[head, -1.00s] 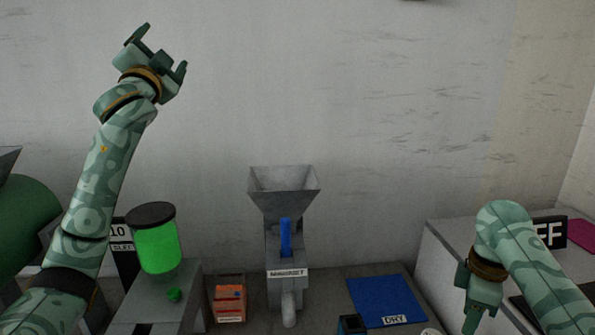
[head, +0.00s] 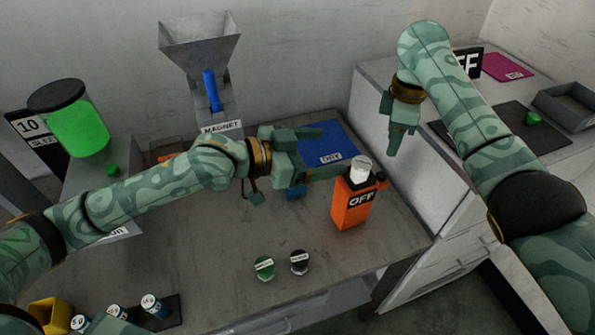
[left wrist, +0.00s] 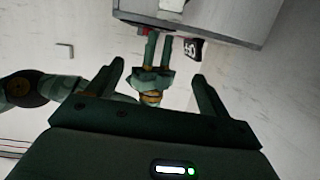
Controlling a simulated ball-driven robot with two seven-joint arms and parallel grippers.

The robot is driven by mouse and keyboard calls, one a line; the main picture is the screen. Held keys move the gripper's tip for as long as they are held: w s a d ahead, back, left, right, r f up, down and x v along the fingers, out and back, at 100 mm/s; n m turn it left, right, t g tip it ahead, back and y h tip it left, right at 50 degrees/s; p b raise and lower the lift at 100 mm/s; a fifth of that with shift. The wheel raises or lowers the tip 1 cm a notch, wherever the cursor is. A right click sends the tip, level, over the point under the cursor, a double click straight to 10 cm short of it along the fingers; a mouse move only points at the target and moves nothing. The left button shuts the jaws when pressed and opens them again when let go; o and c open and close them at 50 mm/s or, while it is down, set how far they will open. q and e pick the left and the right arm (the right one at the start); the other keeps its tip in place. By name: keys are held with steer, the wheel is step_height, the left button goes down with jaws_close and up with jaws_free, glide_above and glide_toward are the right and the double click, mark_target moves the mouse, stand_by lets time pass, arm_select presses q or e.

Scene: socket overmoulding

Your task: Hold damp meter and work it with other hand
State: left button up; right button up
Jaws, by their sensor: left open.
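An orange box-shaped device (head: 349,215) with a white knob (head: 361,168) on top and a black "OFF" label stands upright on the grey bench; it appears to be the damp meter. My left gripper (head: 334,152) is open and empty, just left of the device's top, fingers pointing right. Its open fingers also show in the left wrist view (left wrist: 158,80). My right gripper (head: 393,143) hangs with fingers down, right of and above the device, apart from it. In the left wrist view, the right gripper (left wrist: 157,48) shows two fingers with a gap between.
A blue "DRY" mat (head: 338,137) lies behind the left gripper, and a small blue item (head: 295,192) is partly hidden beneath it. Green (head: 264,268) and black (head: 299,262) labelled caps lie in front. A hopper (head: 200,45) stands behind. A cabinet (head: 375,90) borders the bench right.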

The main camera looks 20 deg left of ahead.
arm_select(q)
steer(key=g+y, duration=0.1)
glide_toward(357, 185)
steer(key=a+f, duration=0.1)
steer(key=a, duration=0.3)
steer(key=f, duration=0.1)
steer(key=x, duration=1.6)
steer(key=shift+w+a+f, duration=0.1)
steer(key=shift+w+f, duration=0.1)
steer(key=shift+f, duration=0.15)
steer(key=c, duration=1.2)
steer(key=shift+o, duration=0.2)
arm_select(e)
jaws_close()
